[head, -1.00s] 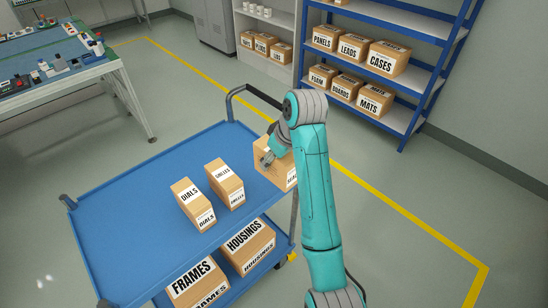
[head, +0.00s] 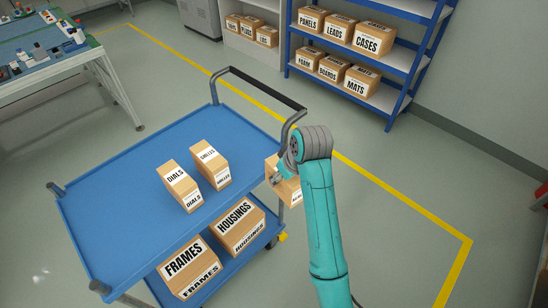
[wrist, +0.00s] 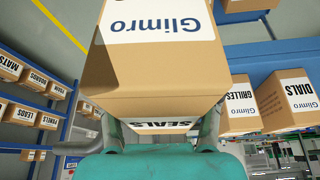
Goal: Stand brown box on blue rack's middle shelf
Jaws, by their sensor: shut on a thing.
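My gripper (head: 277,178) is shut on a brown box (head: 290,190), holding it by the cart's right end near the handle; my arm hides part of it. In the wrist view the box (wrist: 165,85) fills the upper middle between the two fingers, with white labels reading "Glimro" and "SEALS". The blue rack (head: 411,62) stands at the back right, well away from the box. One visible shelf bears boxes marked PANELS, LEADS and CASES; the lower one bears FOAM, BOARDS and MATS. The rack's top is cut off.
The blue cart (head: 130,210) carries the DIALS box (head: 180,188) and GRILLES box (head: 211,165), with FRAMES (head: 186,264) and HOUSINGS (head: 238,226) below. Its black handle (head: 265,88) rises beside my arm. A yellow line (head: 400,200) crosses open floor. A grey shelf (head: 255,50) stands left of the rack.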

